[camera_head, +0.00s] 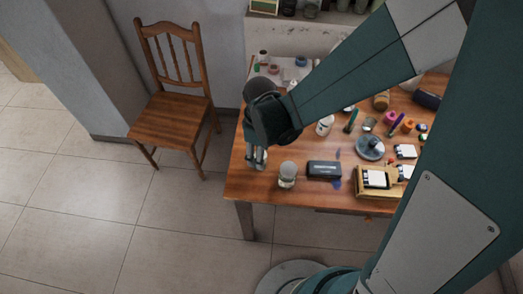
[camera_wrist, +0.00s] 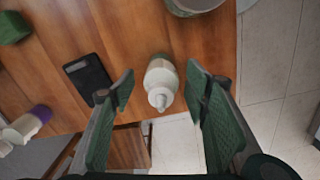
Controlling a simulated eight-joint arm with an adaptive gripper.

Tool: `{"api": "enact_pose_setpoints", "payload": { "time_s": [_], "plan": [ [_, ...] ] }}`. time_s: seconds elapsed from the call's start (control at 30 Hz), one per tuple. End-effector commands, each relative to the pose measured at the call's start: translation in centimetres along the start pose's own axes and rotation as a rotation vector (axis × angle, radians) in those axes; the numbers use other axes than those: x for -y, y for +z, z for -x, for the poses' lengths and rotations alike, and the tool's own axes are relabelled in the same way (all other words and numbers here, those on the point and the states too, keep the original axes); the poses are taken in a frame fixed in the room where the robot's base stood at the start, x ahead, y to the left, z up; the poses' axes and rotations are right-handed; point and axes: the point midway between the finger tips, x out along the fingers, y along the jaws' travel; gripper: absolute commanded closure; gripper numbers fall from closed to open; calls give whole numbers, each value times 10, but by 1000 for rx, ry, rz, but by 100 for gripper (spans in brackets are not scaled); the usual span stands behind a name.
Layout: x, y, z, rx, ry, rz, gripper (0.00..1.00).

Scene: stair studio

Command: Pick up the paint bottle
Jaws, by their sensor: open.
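The paint bottle (camera_wrist: 161,80) is pale with a white pointed nozzle and stands upright on the wooden table in the wrist view. My gripper (camera_wrist: 164,90) is open, with one green finger to the left of the bottle and one to the right. Clear gaps show on both sides, and I cannot see either finger touching it. In the head view my gripper (camera_head: 257,160) hangs over the table's left end. My gripper and arm largely hide the bottle there.
A jar (camera_head: 287,174) stands near the table's (camera_head: 245,185) front left, close to my gripper. A dark case (camera_head: 324,168) lies to its right. Another white bottle (camera_head: 325,125) and several paint items stand farther right. A wooden chair (camera_head: 170,115) is left of the table.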

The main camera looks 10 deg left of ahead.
Motion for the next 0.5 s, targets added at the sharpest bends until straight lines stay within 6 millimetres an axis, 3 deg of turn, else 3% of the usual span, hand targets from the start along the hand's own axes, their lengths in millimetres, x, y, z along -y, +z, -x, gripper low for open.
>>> {"api": "enact_pose_setpoints", "payload": {
  "time_s": [0.2, 0.5],
  "plan": [
    [1, 0, -24, 0, 0, 0, 54],
    [1, 0, -34, 0, 0, 0, 54]
  ]
}}
